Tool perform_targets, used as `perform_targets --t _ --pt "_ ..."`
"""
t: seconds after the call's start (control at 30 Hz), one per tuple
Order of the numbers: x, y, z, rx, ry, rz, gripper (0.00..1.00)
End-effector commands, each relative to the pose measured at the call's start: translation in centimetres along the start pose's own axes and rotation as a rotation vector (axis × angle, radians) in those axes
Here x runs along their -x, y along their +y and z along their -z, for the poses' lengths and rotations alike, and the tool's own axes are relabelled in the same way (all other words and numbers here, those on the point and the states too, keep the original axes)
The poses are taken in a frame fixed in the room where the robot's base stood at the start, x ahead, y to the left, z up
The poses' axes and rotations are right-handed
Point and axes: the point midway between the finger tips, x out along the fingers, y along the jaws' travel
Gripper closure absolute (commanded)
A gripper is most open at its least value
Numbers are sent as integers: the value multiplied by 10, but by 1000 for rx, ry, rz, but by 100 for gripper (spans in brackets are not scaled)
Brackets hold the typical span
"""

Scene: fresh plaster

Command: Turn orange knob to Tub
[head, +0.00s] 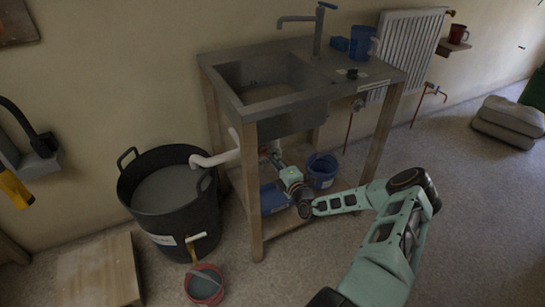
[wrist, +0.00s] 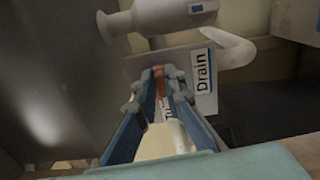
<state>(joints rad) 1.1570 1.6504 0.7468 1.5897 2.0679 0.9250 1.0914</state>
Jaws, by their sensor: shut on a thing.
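My gripper (wrist: 158,92) is shut on the orange knob (wrist: 160,79), a narrow orange strip between the fingertips in the wrist view. A white label reading "Drain" (wrist: 203,72) is right of the knob. A grey pipe fitting (wrist: 170,17) is above. In the head view my gripper (head: 274,156) reaches under the sink bench (head: 228,112), beside the white drain pipe (head: 216,159). The knob is too hidden there to make out.
A black tub (head: 138,192) with a side tap stands left of the bench, with a red bucket (head: 204,286) in front. Blue containers (head: 322,172) sit on the bench's lower shelf. Bench legs (head: 248,200) stand close to my arm.

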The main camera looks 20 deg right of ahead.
Motion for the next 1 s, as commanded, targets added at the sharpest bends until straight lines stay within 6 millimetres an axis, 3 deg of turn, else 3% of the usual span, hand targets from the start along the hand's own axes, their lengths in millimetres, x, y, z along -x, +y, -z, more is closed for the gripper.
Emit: perform_targets --t 0.7,0.73,0.87,1.0 --pt "1 -3 1 -80 1 3 100" --pt "1 -3 1 -80 1 3 90" --pt "0 -3 0 -80 1 2 75" --pt "0 -2 0 -79 0 1 73"
